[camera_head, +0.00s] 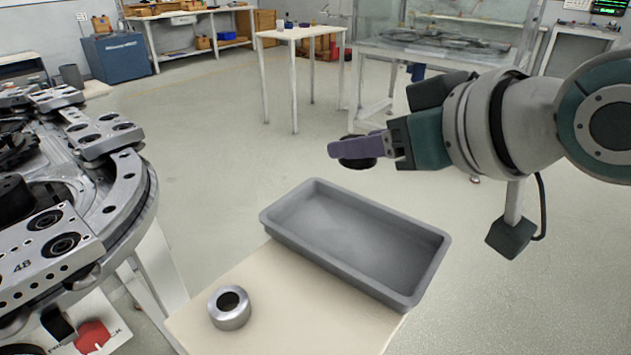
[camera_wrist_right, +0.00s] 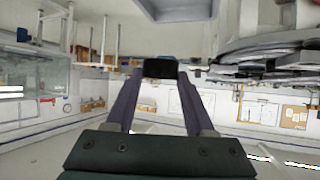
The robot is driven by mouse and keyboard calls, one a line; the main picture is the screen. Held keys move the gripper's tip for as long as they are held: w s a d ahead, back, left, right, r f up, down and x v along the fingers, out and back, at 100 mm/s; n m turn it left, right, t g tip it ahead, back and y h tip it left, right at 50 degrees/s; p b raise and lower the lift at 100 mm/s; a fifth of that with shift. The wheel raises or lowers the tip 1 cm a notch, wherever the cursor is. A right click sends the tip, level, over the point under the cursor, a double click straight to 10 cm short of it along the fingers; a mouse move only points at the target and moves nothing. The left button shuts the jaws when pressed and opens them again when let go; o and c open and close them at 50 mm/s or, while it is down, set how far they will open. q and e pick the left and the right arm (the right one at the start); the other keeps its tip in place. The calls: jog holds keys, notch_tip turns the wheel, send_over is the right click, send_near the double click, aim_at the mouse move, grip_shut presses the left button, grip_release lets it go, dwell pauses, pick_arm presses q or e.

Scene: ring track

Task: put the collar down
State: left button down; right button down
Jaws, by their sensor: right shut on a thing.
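My right gripper (camera_head: 350,149) has purple fingers and is shut on a dark, round collar (camera_head: 358,163). It holds the collar in the air, beyond the right part of the grey tray in the head view. In the right wrist view the collar (camera_wrist_right: 160,69) shows as a dark block between the two fingertips. A silver metal ring (camera_head: 230,307) with a dark hole lies on the pale table, apart from the gripper. My left gripper is not in view.
An empty grey tray (camera_head: 345,240) stands on the pale table (camera_head: 285,309), the silver ring to its left. A large metal ring track (camera_head: 125,205) with bolted plates fills the left side. Open floor lies behind; a white table (camera_head: 300,33) and a glass-walled case (camera_head: 440,45) stand farther back.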

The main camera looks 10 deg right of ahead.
aim_at(357, 247)
notch_tip(357, 247, down, 12)
jog(key=b, duration=0.3)
jog(key=shift+f, duration=0.2)
jog(key=shift+f+b, duration=0.15)
jog(key=shift+b, duration=0.2)
jog(key=shift+c, duration=1.3)
grip_release()
